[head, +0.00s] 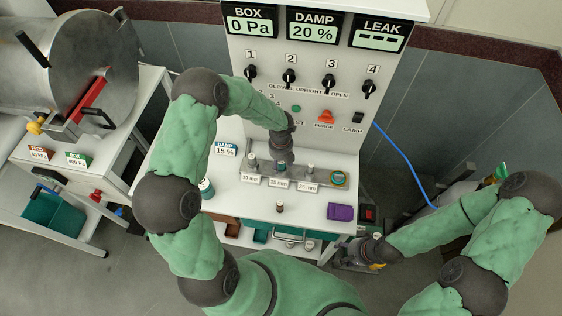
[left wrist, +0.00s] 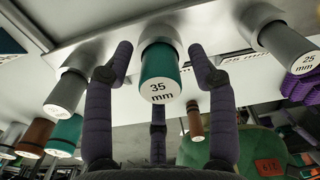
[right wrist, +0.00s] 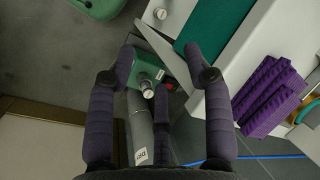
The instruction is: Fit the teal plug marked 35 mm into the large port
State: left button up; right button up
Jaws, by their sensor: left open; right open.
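The teal plug (left wrist: 160,68) marked 35 mm shows in the left wrist view, its end towards the camera, in a grey rack. My left gripper (left wrist: 158,58) is open, with fingers on both sides of the plug and a gap to each. In the head view my left gripper (head: 283,158) is over the middle of the rack (head: 322,177) and largely hides the plug. Grey plugs stand to either side, one marked 25 mm (left wrist: 288,42). My right gripper (head: 374,250) is open and empty, low beside the bench. I cannot make out the large port.
The bench (head: 252,209) carries a purple block (head: 340,212), a small brown-topped piece (head: 280,206) and a teal ring (head: 338,178). A panel with displays and knobs (head: 290,76) rises behind. A steel chamber (head: 75,60) stands at the left. The front of the bench is mostly clear.

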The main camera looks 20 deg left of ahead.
pick_arm(q)
notch_tip(320, 180, up, 12)
jog(key=p, duration=0.1)
jog(key=shift+r+p, duration=0.15)
jog(key=shift+p, duration=0.2)
dwell(0.6)
